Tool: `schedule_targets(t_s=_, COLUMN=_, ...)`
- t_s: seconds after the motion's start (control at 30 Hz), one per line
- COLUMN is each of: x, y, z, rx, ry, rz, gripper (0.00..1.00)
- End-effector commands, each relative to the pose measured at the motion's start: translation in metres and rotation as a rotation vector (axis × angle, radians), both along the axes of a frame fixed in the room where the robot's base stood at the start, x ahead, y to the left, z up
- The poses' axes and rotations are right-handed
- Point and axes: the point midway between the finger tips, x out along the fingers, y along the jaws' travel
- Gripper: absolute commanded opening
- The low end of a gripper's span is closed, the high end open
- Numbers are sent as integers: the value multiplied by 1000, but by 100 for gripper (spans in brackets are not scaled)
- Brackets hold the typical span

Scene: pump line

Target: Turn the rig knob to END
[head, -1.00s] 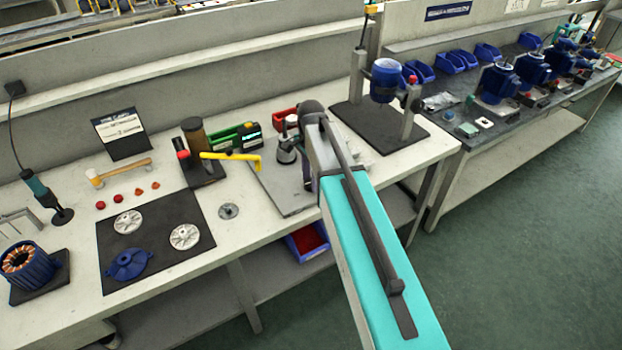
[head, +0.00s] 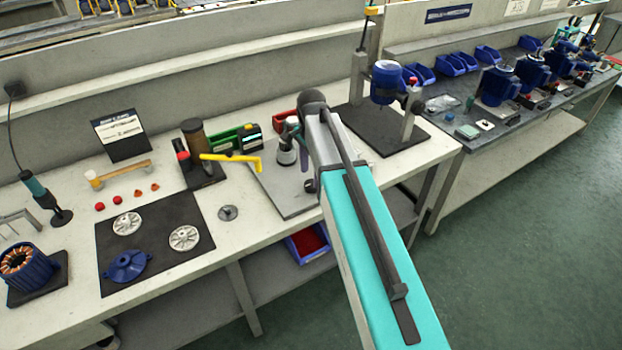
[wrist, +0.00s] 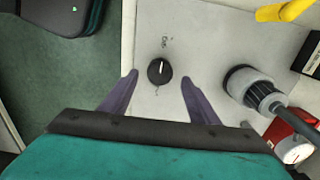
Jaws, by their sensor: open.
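The rig knob (wrist: 160,71) is small, round and black with a white pointer line. It sits on a light grey plate (wrist: 215,25), and its line runs nearly straight up and down in the wrist view. Small dark marks are printed above and below it, too small to read. My gripper (wrist: 158,77) is open, with one purple finger on each side of the knob and visible gaps between. Its height above the knob is unclear.
A grey cylindrical fixture with a dark top (wrist: 246,85) stands close to the right finger. A yellow handle (head: 232,159) reaches over the plate's left side. A motor stand (head: 380,128) is to the right.

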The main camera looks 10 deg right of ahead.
Motion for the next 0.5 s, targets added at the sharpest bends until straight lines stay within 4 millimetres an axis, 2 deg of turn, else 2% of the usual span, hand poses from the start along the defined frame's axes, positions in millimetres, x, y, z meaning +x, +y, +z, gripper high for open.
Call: schedule_targets(t_s=0.5, x=1, y=0, z=58, rx=1, ry=-2, rz=0, gripper=55)
